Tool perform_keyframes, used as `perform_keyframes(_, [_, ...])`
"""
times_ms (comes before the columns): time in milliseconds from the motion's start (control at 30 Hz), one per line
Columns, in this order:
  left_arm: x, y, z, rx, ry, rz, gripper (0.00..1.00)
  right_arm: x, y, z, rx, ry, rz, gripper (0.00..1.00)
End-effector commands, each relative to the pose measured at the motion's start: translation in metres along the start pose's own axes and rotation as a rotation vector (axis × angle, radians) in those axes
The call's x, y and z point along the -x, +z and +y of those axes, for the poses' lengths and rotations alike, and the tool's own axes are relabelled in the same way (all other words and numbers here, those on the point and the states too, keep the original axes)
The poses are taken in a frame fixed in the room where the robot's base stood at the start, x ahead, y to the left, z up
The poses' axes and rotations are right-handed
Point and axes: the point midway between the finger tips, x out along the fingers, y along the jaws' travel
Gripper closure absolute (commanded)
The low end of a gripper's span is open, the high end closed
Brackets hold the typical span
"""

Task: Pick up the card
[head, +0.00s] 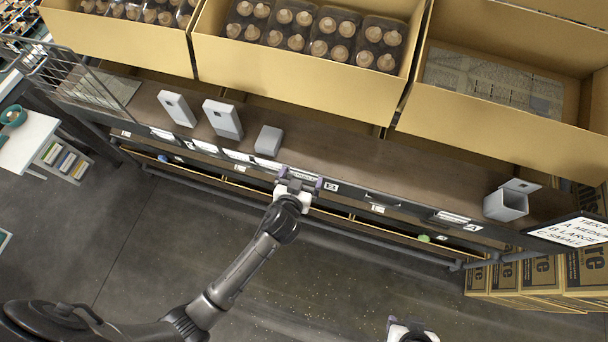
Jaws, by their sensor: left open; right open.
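Several white cards or labels sit along the shelf's front edge, such as one at the left (163,134), one left of my gripper (237,155) and one at the right (452,217). I cannot tell which of them is the task's card. My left gripper (299,178) is open at the shelf's front edge, its fingers spread along the edge. A pale strip shows by its fingertips, and I cannot tell whether they touch it. My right gripper (410,331) is at the bottom edge of the view, partly cut off, far from the shelf.
A sign (570,232) hangs at the right. The floor in front is clear.

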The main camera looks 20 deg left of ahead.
Motion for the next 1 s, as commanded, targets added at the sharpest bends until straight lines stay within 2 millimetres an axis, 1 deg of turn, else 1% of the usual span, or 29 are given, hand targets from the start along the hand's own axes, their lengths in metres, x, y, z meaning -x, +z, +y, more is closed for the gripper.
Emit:
perform_keyframes(33, [-0.006, 0.001, 0.0, -0.001, 0.001, 0.0, 0.0, -0.002, 0.001, 0.0, 0.0, 0.0, 0.0, 0.57])
perform_keyframes(100, [-0.012, 0.001, 0.001, 0.0, 0.001, 0.0, 0.0, -0.003, 0.001, 0.0, 0.0, 0.0, 0.0, 0.57])
perform_keyframes(200, [-0.016, 0.001, 0.001, 0.0, 0.002, -0.001, 0.0, -0.003, 0.001, 0.0, 0.0, 0.0, 0.0, 0.57])
perform_keyframes(467, [-0.017, 0.001, 0.001, 0.001, 0.002, -0.001, 0.01, -0.003, 0.001, 0.0, 0.0, 0.0, 0.0, 0.57])
perform_keyframes(800, [-0.016, 0.001, 0.001, 0.001, 0.002, -0.001, 0.33, -0.003, 0.001, 0.0, 0.0, 0.0, 0.0, 0.57])
perform_keyframes(1000, [-0.016, 0.0, 0.001, 0.001, 0.002, -0.001, 0.33, -0.003, 0.001, 0.0, 0.0, 0.0, 0.001, 0.57])
